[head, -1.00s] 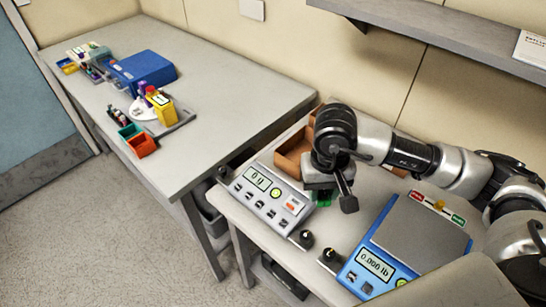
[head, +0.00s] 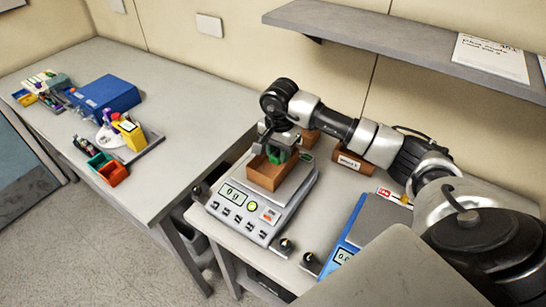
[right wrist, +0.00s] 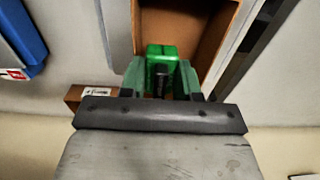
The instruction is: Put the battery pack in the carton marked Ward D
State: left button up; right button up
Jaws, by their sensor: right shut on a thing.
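My right gripper (head: 276,146) is shut on a green block with a dark part, which I take for the battery pack (right wrist: 162,62). It is at the open top of a brown carton (head: 262,176) that stands on the grey scale's pan. In the right wrist view the block overlaps the opening of the carton (right wrist: 222,20); I cannot tell how far inside it is. Another brown carton (head: 352,161) with a white label stands behind to the right; its label is too small to read. Part of a third brown carton (head: 309,137) shows behind the gripper. I see no readable Ward D mark. My left gripper is not in view.
The grey scale (head: 228,212) reads 0 g. A shelf (head: 400,38) overhangs the back. The left table (head: 185,110) holds a blue case and small coloured bins.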

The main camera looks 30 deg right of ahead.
aim_at(273, 170)
jog(key=shift+w+a+f, duration=0.4)
jog(key=shift+w+a, duration=0.05)
jog(key=shift+w, duration=0.15)
notch_tip(273, 170, down, 4)
jog(key=shift+r+p, duration=0.15)
jog(key=shift+p, duration=0.8)
jog(key=shift+f, duration=0.35)
jog(key=o, duration=0.7)
jog(key=shift+c, duration=0.2)
